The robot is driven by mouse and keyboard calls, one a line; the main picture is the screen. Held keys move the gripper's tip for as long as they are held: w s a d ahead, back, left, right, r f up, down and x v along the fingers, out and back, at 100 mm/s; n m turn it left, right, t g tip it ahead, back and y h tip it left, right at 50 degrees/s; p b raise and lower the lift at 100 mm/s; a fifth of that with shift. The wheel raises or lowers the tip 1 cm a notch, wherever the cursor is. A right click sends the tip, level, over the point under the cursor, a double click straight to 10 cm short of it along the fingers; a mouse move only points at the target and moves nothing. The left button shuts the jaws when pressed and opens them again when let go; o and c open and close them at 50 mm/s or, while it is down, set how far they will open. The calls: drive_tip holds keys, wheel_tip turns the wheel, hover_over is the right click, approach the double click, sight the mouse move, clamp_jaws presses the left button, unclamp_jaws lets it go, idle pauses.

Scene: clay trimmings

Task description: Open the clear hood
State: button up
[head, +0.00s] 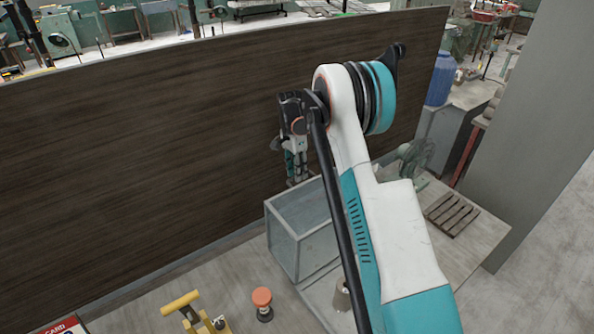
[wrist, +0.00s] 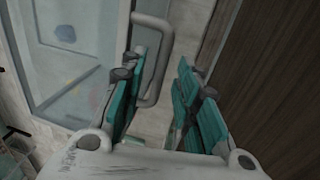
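The clear hood (head: 284,243) is a grey-framed transparent box on the bench, partly hidden by my arm in the head view. Its clear panel (wrist: 60,90) fills the left of the wrist view. A grey bar handle (wrist: 165,42) stands out from the hood's frame. My gripper (wrist: 160,60) is open, with its teal fingers apart. The handle's outer bar shows between the fingers in the picture, and the left finger overlaps part of it; I cannot tell whether they touch. In the head view my gripper (head: 296,178) points down by the hood's upper back edge.
A dark wooden panel (head: 150,140) stands close behind my gripper. An orange-topped knob (head: 262,298) and a yellow-handled device (head: 190,307) are on the bench in front. A metal cylinder (head: 342,296) stands near the hood. A slatted wooden rack (head: 451,214) lies to the right.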

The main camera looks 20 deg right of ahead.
sight(315, 192)
clamp_jaws()
drive_tip(key=s+r+t, duration=0.1)
drive_tip(key=s, duration=0.2)
drive_tip(key=s+d+r+t+b, duration=0.1)
drive_tip(key=s+r, duration=0.1)
drive_tip(key=s, duration=0.1)
drive_tip(key=s+d+r+t+b, duration=0.1)
drive_tip(key=s+r, duration=0.1)
drive_tip(key=s, duration=0.2)
drive_tip(key=shift+y, duration=0.4)
